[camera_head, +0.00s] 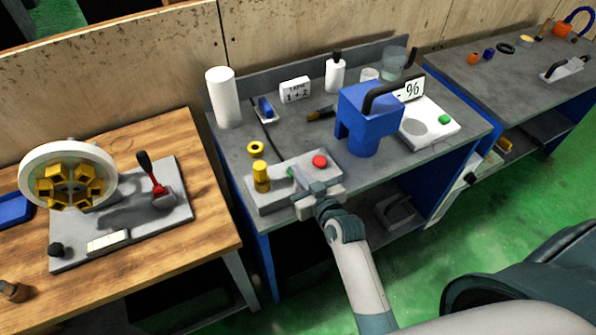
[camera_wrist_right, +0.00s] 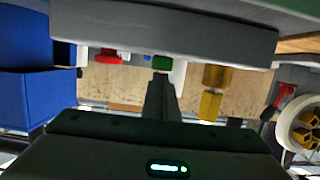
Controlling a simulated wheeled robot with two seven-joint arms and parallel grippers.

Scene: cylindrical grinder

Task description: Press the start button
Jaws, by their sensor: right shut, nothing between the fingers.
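A grey control box (camera_head: 275,196) sits on the grey workbench, with a red button (camera_head: 319,161), a small green button (camera_head: 290,173) and a yellow post (camera_head: 261,176) on top. My right gripper (camera_head: 298,178) is shut and empty over the box, beside the green button and partly covering it. In the right wrist view the shut fingers (camera_wrist_right: 162,80) point at the green button (camera_wrist_right: 162,63), with the tips very close to it; I cannot tell whether they touch. The red button (camera_wrist_right: 108,56) and the yellow post (camera_wrist_right: 212,80) stand on either side. My left gripper is not in view.
A blue machine (camera_head: 368,122) with a black handle stands right of the box. A yellow ring (camera_head: 256,148) lies behind it. A white cylinder (camera_head: 222,97) stands at the back left. A wooden table (camera_head: 213,223) with a wheel fixture (camera_head: 68,178) is to the left.

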